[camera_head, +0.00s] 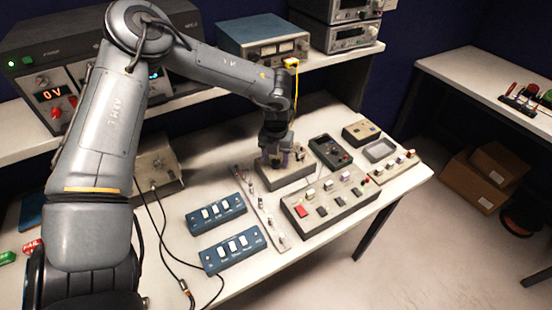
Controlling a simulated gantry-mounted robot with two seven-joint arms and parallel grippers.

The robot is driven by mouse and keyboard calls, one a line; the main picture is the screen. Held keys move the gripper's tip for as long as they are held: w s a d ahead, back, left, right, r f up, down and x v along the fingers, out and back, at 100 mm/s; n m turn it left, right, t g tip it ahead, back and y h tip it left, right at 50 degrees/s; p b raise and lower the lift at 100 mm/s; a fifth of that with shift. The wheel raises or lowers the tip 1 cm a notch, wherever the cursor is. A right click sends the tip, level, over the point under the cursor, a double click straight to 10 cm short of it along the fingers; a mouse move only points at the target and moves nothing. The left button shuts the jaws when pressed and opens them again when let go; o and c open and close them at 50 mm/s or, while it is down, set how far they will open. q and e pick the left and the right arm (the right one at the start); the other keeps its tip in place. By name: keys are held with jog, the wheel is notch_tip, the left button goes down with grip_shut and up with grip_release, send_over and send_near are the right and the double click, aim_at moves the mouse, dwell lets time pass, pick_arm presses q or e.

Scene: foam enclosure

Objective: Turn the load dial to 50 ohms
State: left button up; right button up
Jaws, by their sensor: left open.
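My left arm reaches in from the left, over the bench. My left gripper (274,162) points down, with its jaws open, at a low grey box (292,178) in the middle of the bench. The gripper covers the back left part of this box. I see no dial clearly; any dial there is hidden behind the fingers, and no ohm markings are readable. I cannot tell whether the fingers touch anything. My right gripper is not in view.
Two blue switch boxes (233,248) lie front left of the gripper. A grey panel with a red button (301,210) and a black handheld unit (331,152) lie to its right. Black cables (163,240) cross the bench at left. Instruments fill the back shelf (336,62).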

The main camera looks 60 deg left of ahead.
pick_arm(q)
grip_shut()
dwell(0.4)
jog(key=n+b, duration=0.2)
jog(key=n, duration=0.1)
jog(key=shift+f, duration=0.15)
jog(key=n+b, duration=0.2)
jog(key=n, duration=0.3)
jog(key=n+b, duration=0.2)
jog(key=n, duration=0.4)
jog(key=shift+n+b, duration=0.6)
jog(key=shift+n, duration=1.3)
